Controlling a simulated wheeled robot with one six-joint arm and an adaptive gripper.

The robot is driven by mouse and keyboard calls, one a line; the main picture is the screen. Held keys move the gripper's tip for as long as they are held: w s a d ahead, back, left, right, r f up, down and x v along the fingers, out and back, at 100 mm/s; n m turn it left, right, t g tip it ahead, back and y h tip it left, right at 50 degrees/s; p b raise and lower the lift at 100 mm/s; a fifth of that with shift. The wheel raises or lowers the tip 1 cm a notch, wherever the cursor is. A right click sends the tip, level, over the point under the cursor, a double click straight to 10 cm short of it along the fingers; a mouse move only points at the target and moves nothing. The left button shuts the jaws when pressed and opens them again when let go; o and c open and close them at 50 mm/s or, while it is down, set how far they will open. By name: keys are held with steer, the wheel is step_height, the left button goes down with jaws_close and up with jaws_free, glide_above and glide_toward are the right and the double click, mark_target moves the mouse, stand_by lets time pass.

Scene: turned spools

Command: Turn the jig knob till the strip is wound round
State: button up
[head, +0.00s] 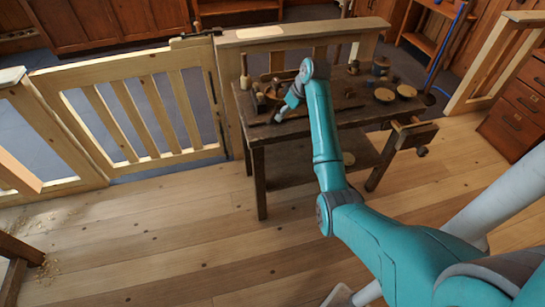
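My teal arm reaches over a dark wooden workbench (320,122) in the head view. My gripper (281,114) is at the bench's left part, low over the top and pointing down to the left. It is too small here to tell whether its fingers are open or shut. Just left of it is a small reddish-brown wooden piece (272,93), possibly the jig. I cannot make out its knob or the strip, and my gripper and wrist cover part of that area. Whether the gripper touches anything is unclear.
Turned bowls (384,95) and other small pieces lie on the bench's right part. A bottle-like object (245,72) stands at its left back corner. A vise (415,132) juts from the right end. A slatted gate (135,110) stands left.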

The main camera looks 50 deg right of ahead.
steer(key=s+a+f+m+t, duration=0.1)
steer(key=s+a+f, duration=0.2)
steer(key=a+f, duration=0.7)
step_height(320, 180, down, 2)
steer(key=shift+a+f+h, duration=0.1)
steer(key=shift+a+h, duration=0.3)
steer(key=shift+s, duration=0.1)
